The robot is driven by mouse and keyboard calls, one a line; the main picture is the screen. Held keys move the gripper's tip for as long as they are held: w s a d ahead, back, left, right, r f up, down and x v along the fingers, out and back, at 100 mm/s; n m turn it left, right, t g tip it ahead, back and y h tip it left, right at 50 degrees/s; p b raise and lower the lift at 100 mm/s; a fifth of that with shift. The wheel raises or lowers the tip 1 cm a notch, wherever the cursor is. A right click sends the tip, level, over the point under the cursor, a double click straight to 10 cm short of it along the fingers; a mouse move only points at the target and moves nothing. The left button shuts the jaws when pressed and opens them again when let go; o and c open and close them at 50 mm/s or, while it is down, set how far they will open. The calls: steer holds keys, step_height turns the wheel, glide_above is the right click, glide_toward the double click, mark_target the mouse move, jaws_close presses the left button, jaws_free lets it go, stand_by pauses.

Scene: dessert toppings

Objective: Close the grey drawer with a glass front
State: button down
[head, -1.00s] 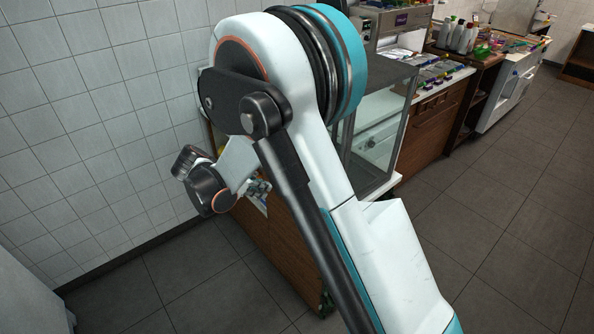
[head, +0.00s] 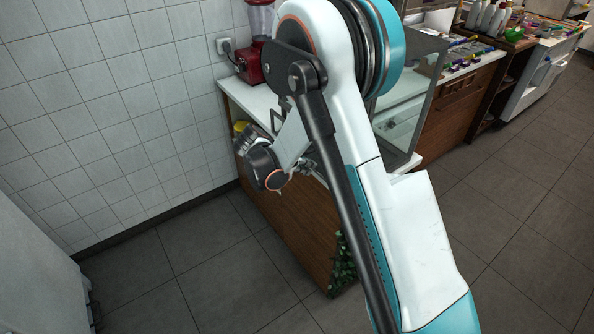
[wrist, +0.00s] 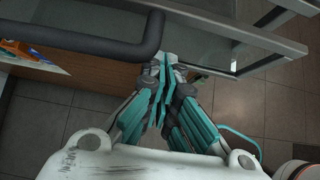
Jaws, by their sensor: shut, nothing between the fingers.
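In the wrist view, my gripper (wrist: 163,65) has its teal-and-grey fingers together, with nothing between them. Its tips are close to a thick dark bar handle (wrist: 95,46) and the lower edge of a grey-framed glass panel (wrist: 215,48), which looks like the drawer's glass front. I cannot tell whether the tips touch it. How far the drawer stands out is not clear. In the head view, my arm covers most of this area, and only part of the gripper shows beside the wooden counter.
In the head view, a red blender (head: 251,62) stands on the white counter top (head: 240,97) by the tiled wall. A glass case (head: 425,95) stands to the right of my arm. A plant (head: 344,265) is at the counter's foot. Tiled floor at the left is clear.

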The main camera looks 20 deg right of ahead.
mark_target(318, 159)
steer(key=shift+w+d, duration=0.1)
steer(key=shift+d, duration=0.2)
steer(key=shift+d, duration=0.1)
steer(key=d, duration=0.1)
steer(key=w+d, duration=0.1)
steer(key=d, duration=0.2)
steer(key=shift+w+d, duration=0.15)
steer(key=shift+w, duration=0.1)
steer(key=shift+b, duration=0.3)
